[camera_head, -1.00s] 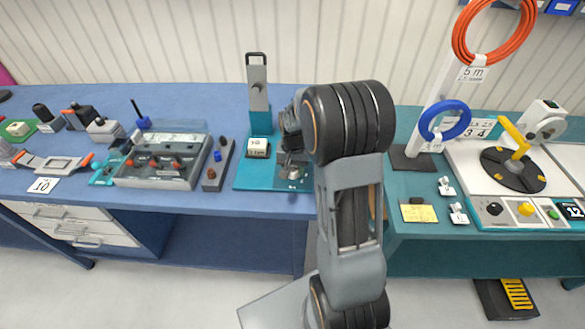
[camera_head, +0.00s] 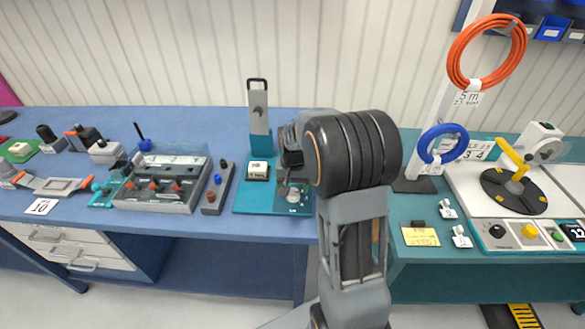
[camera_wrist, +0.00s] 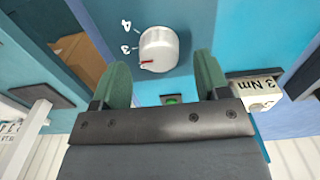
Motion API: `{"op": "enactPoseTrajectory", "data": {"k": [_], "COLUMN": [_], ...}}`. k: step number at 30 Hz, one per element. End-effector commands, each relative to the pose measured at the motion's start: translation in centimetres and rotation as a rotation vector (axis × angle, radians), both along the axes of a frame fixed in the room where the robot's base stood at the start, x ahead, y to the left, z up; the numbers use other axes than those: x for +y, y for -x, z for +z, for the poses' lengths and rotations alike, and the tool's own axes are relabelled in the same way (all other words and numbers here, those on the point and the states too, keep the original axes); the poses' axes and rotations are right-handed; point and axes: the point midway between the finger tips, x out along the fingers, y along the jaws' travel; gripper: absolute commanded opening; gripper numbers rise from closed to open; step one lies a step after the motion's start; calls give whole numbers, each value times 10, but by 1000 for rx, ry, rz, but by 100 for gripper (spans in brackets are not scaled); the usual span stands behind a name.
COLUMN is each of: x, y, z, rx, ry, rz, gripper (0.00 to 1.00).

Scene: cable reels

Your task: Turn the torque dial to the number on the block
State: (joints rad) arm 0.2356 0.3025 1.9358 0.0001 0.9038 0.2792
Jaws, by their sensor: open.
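The torque dial is a round pale knob with a red pointer line (camera_wrist: 160,50); in the head view the dial (camera_head: 294,193) sits at the front right of a teal base. In the wrist view the numbers 3 and 4 are printed beside it, and the pointer lies close to the 3. The block (camera_wrist: 256,96) reads "3 Nm" in the wrist view; in the head view it is a small block (camera_head: 258,171) left of the dial. My gripper (camera_wrist: 162,80) is open and empty, its green fingers apart, with the dial ahead between them, apparently not touched.
A grey upright (camera_head: 259,104) stands behind the block on the teal base. A grey switch box (camera_head: 160,185) and a narrow button strip (camera_head: 218,188) are to the left. A yellow note (camera_head: 420,236) and a reel machine (camera_head: 515,190) are on the right bench.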

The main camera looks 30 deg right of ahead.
Motion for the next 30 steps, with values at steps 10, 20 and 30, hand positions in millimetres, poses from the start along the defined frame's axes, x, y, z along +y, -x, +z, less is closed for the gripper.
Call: {"op": "enactPoseTrajectory", "data": {"k": [10, 20, 30], "x": [0, 0, 0], "y": [-2, -1, -1], "z": [72, 108, 113], "rx": [-6, -2, 0], "ry": [1, 0, 0], "rz": [0, 0, 0], "gripper": [68, 68, 68]}}
